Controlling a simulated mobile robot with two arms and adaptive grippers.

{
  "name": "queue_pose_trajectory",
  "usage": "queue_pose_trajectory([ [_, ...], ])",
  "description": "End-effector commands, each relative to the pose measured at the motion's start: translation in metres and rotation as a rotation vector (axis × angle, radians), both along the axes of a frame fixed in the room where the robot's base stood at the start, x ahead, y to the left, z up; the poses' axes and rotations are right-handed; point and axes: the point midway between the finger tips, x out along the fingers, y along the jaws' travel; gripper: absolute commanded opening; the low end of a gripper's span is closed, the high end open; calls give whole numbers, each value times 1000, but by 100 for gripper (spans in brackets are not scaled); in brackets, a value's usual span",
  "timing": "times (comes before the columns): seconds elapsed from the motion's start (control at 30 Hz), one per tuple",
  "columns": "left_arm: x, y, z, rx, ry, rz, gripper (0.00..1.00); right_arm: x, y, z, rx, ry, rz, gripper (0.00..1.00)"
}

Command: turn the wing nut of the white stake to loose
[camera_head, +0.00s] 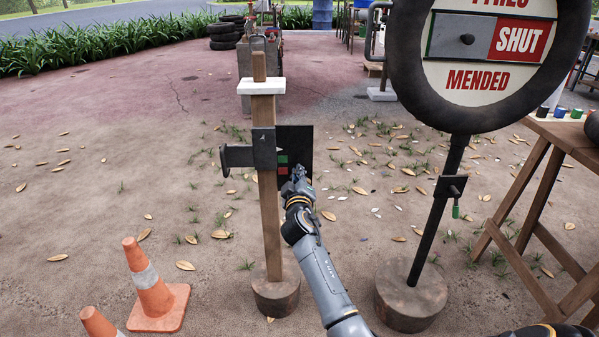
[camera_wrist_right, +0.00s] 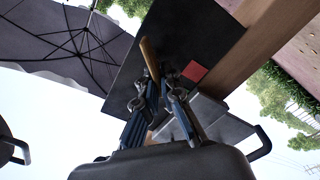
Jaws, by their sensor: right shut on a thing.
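The white stake is a wooden post (camera_head: 269,215) with a white block (camera_head: 261,86) near its top, standing upright in a round base. A dark bracket (camera_head: 264,150) and a black plate (camera_head: 305,141) with a green and a red patch are on it. My right gripper (camera_head: 297,174) is in front of the plate's lower part, hiding the wing nut in the head view. In the right wrist view, my right gripper (camera_wrist_right: 155,92) is shut on a slim brass-coloured piece (camera_wrist_right: 150,58), seemingly the wing nut; the red patch (camera_wrist_right: 194,71) is beside it. My left gripper is not in view.
A tyre-framed sign (camera_head: 475,97) on a black post with a green-handled crank (camera_head: 456,210) stands to the right. A wooden table (camera_head: 560,135) is at the far right. Orange cones (camera_head: 150,285) stand at lower left. The ground behind the stake is mostly open, with scattered leaves.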

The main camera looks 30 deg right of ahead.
Motion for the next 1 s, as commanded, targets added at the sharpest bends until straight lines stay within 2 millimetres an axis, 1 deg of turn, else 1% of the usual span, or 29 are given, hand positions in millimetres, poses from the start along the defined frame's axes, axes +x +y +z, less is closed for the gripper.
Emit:
queue_pose_trajectory([
  [0.1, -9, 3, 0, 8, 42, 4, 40, 1, 1, -1, -95, 59, 1, 0],
  [0.5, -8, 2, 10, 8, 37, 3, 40, 2, 3, -6, -404, 247, 1, 0],
  [0.8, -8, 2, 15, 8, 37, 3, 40, 2, 4, -10, -560, 342, 1, 0],
  [1.0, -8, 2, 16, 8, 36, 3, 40, 2, 4, -11, -613, 375, 1, 0],
])
